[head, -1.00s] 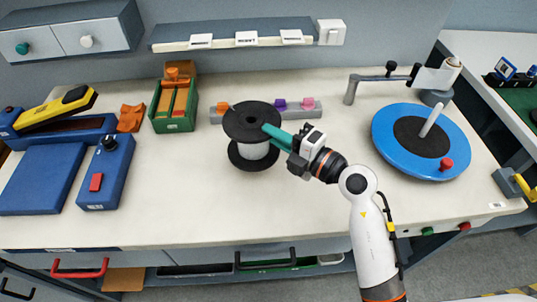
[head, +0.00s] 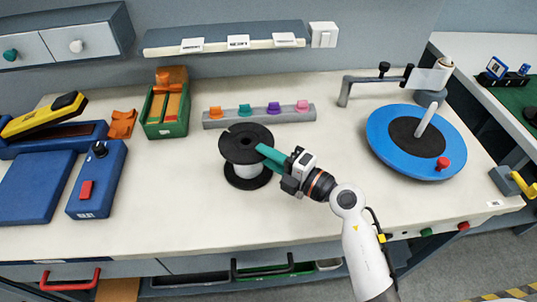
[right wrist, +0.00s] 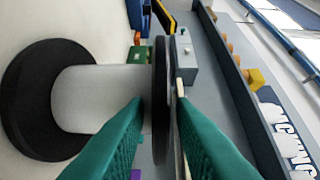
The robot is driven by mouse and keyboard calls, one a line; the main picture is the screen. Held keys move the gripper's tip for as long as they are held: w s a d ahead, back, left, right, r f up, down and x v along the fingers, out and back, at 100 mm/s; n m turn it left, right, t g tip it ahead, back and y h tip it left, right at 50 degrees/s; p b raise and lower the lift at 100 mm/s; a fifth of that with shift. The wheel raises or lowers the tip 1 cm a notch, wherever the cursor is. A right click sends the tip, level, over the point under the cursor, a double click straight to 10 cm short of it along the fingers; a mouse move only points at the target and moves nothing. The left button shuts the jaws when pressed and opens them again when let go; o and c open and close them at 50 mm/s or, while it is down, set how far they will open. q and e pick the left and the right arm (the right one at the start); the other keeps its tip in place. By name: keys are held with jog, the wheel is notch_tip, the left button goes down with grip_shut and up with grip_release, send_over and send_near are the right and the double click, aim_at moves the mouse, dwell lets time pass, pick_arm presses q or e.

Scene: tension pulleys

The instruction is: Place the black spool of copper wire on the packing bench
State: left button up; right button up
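The spool (head: 246,143), with black flanges and a pale grey core, stands upright on the packing bench (head: 330,215); no copper colour shows. In the right wrist view the spool (right wrist: 95,98) lies sideways across the left half. My right gripper (head: 272,156) is at the right edge of its upper flange. In the right wrist view the teal fingers (right wrist: 160,110) are on either side of that flange, with narrow gaps showing, so the gripper looks slightly open around it. My left gripper is not in view.
A grey rail (head: 225,123) with coloured clips lies behind the spool. A blue turntable (head: 385,145) is to the right, a green bin (head: 163,129) and blue boxes (head: 97,190) to the left. The bench front is clear.

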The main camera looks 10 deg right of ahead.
jog(key=shift+o, duration=0.6)
jog(key=shift+r, duration=0.1)
jog(key=b+v, duration=0.1)
jog(key=v, duration=1.1)
jog(key=shift+b, duration=0.3)
